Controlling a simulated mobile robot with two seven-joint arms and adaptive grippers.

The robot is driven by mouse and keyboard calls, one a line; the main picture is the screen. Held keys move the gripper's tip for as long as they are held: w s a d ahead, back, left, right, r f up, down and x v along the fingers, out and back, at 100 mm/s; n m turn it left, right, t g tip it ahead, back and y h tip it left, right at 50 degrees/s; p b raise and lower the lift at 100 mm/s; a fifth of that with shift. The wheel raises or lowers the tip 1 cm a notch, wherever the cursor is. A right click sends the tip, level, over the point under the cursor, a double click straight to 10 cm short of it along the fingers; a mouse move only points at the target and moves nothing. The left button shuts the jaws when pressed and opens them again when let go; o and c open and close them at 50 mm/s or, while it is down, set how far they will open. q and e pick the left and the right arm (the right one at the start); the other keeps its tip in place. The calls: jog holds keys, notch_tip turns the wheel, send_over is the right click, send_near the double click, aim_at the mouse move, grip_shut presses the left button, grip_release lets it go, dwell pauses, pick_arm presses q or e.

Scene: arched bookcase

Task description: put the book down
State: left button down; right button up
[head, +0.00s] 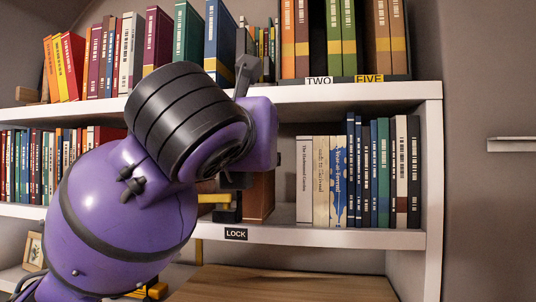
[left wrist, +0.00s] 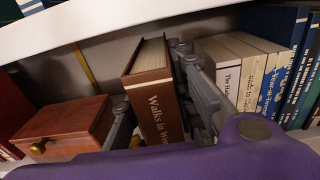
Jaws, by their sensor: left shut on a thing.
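A brown book with white spine lettering that begins "Walks in" (left wrist: 156,105) stands nearly upright, slightly tilted in the left wrist view. My left gripper (left wrist: 152,84) is shut on it, one grey finger on each side. In the head view part of the brown book (head: 259,196) shows at the middle shelf, and my purple arm hides most of the gripper. The book's lower end is hidden in the wrist view, so I cannot tell if it touches the shelf. My right gripper is not in view.
The middle shelf (head: 330,238) holds a book row starting with a white book (head: 304,180) right of the held book. A reddish wooden box (left wrist: 60,126) with a knob stands to the left. Upper shelf edge (head: 340,94) is close above.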

pick_arm(q)
jog(key=w+d+f, duration=0.1)
jog(key=w, duration=0.4)
jog(key=shift+w, duration=0.4)
jog(key=shift+d+f, duration=0.1)
jog(key=shift+f, duration=0.15)
jog(key=c, duration=1.5)
grip_release()
